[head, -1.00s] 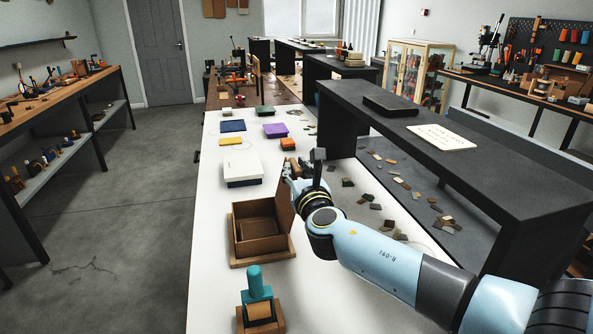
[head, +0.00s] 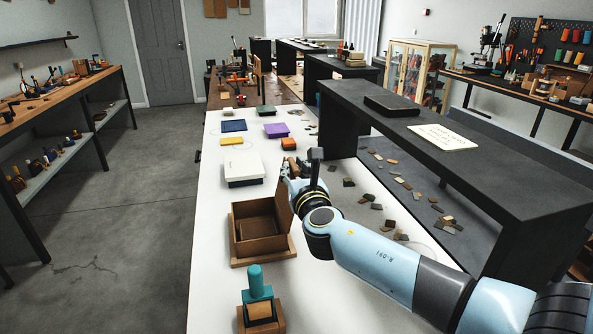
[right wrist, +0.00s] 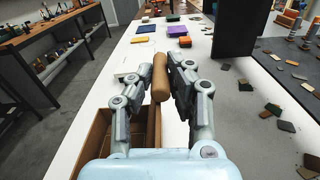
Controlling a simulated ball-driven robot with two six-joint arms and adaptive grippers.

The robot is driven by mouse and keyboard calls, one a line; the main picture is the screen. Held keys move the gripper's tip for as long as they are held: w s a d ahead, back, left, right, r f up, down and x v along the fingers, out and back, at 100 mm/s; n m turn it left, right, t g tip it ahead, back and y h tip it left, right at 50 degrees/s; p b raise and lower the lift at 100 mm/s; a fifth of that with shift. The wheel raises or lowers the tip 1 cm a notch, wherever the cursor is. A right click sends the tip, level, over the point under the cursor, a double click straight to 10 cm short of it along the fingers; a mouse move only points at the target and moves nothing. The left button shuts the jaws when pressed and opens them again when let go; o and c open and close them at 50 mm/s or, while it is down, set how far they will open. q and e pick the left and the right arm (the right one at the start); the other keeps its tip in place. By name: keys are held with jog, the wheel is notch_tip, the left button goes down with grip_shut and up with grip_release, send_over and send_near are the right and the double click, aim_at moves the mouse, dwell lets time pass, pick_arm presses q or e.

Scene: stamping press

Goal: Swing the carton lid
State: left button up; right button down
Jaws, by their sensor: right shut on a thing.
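The brown open carton (head: 234,226) sits on a wooden base on the white table, and its inside shows. Its lid (head: 284,207) stands raised along the carton's right side. My right gripper (head: 290,171) is above and beside the upper part of the lid. In the right wrist view its fingers (right wrist: 160,82) are shut on a brown cylindrical handle (right wrist: 160,72). How the handle joins the lid is hidden. The carton (right wrist: 92,139) shows below the fingers, partly covered by my gripper. My left gripper is not in view.
A teal-handled stamp (head: 255,283) stands in front of the carton. A white box (head: 243,168) lies behind it, with blue, yellow, purple and orange pieces farther back. A dark raised shelf (head: 440,150) runs along the right, with scattered chips below it.

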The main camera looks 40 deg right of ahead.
jog(key=shift+w+a, duration=0.1)
jog(key=shift+a, duration=0.05)
jog(key=shift+w+a+r, duration=0.15)
jog(key=shift+w+a, duration=0.3)
jog(key=shift+a, duration=0.4)
jog(key=a, duration=0.1)
jog(key=w+a+b, duration=0.1)
jog(key=a, duration=0.1)
jog(key=w+a+f+b, duration=0.1)
jog(key=shift+a, duration=0.2)
jog(key=shift+a+f, duration=0.1)
jog(key=shift+f, duration=0.1)
jog(key=c, duration=1.6)
grip_release()
jog(key=shift+w, duration=0.1)
jog(key=o, duration=0.4)
jog(key=shift+w+r, duration=0.1)
jog(key=shift+c, duration=0.2)
